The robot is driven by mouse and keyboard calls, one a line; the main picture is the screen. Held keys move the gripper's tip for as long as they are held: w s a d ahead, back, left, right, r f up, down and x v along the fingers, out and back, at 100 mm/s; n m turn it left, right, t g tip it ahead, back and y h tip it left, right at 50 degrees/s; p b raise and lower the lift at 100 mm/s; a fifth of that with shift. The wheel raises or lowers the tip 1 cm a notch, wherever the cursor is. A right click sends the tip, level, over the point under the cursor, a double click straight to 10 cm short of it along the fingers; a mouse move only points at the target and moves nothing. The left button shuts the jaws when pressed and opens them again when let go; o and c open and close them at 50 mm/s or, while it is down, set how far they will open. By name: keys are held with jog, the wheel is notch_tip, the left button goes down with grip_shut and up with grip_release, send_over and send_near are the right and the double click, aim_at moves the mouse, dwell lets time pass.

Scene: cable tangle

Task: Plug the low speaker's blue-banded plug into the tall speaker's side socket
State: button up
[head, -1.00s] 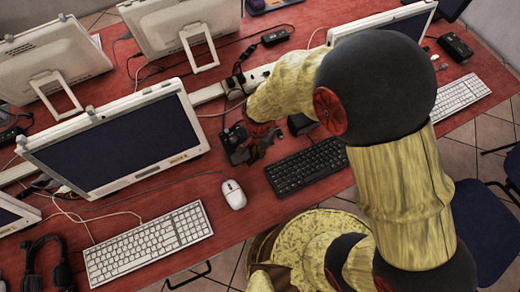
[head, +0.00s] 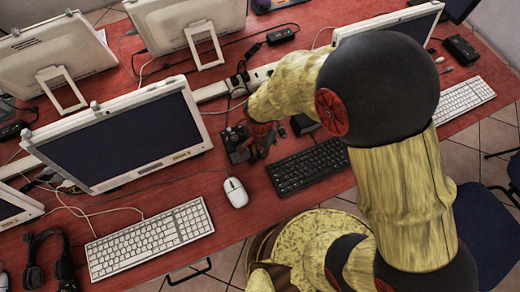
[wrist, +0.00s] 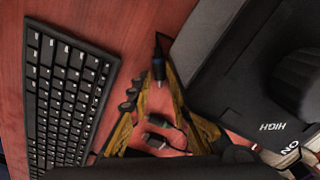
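The blue-banded plug (wrist: 158,68) is dark and slim in the wrist view, with its dark lead running toward the top of the picture. In the head view my gripper (head: 262,140) is low over the red table, and the plug is hidden there. A black box with a large knob and the word HIGH (wrist: 235,90) fills the right of the wrist view. It appears as a dark unit (head: 236,142) left of my gripper. I cannot tell which speaker it is. No side socket is clear.
A black keyboard (head: 308,166) lies right of my gripper. A white mouse (head: 235,192) and white keyboard (head: 150,240) lie in front left. Small dark pieces (wrist: 158,140) with a lead lie between the fingers' bases.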

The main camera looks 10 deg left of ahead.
jog(key=shift+o, duration=0.9)
